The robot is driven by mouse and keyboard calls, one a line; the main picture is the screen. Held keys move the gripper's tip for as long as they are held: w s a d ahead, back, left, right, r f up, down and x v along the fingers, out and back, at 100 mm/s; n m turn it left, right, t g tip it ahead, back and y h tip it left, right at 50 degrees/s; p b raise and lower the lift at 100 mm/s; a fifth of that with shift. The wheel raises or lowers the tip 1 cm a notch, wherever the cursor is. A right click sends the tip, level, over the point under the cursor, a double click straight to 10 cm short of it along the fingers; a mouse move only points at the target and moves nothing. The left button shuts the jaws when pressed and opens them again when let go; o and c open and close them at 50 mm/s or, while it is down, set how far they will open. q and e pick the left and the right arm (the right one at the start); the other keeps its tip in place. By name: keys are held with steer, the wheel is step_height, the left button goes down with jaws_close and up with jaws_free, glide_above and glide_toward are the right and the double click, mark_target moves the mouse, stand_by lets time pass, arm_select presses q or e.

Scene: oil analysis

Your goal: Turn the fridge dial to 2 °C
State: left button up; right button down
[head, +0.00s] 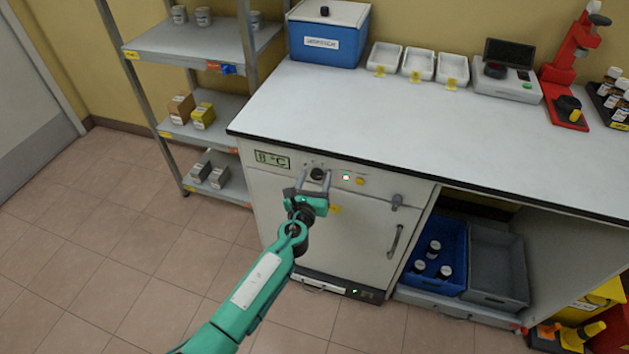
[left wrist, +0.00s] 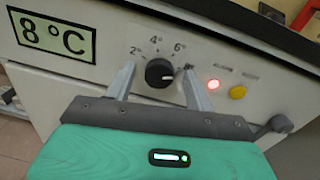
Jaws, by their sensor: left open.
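The fridge (head: 350,228) is a white unit under the bench; its display (head: 272,160) reads 8 °C, and the same display shows in the left wrist view (left wrist: 53,36). The black dial (head: 318,174) is on its front panel, with marks 2, 4 and 6 above it in the left wrist view (left wrist: 159,73). The dial's pale pointer line faces right. My left gripper (head: 314,180) is open, its two fingers on either side of the dial in the left wrist view (left wrist: 160,80). I cannot tell whether they touch it. My right gripper is not in view.
A red light (left wrist: 213,85) and a yellow button (left wrist: 238,92) are right of the dial. A latch (head: 397,201) and door handle (head: 394,241) are further right. The bench top (head: 400,120) overhangs the panel. A metal shelf (head: 185,42) stands at the left.

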arm_select(q)
steer(key=shift+c, duration=0.4)
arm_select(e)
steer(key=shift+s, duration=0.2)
arm_select(q)
steer(key=c, duration=0.9)
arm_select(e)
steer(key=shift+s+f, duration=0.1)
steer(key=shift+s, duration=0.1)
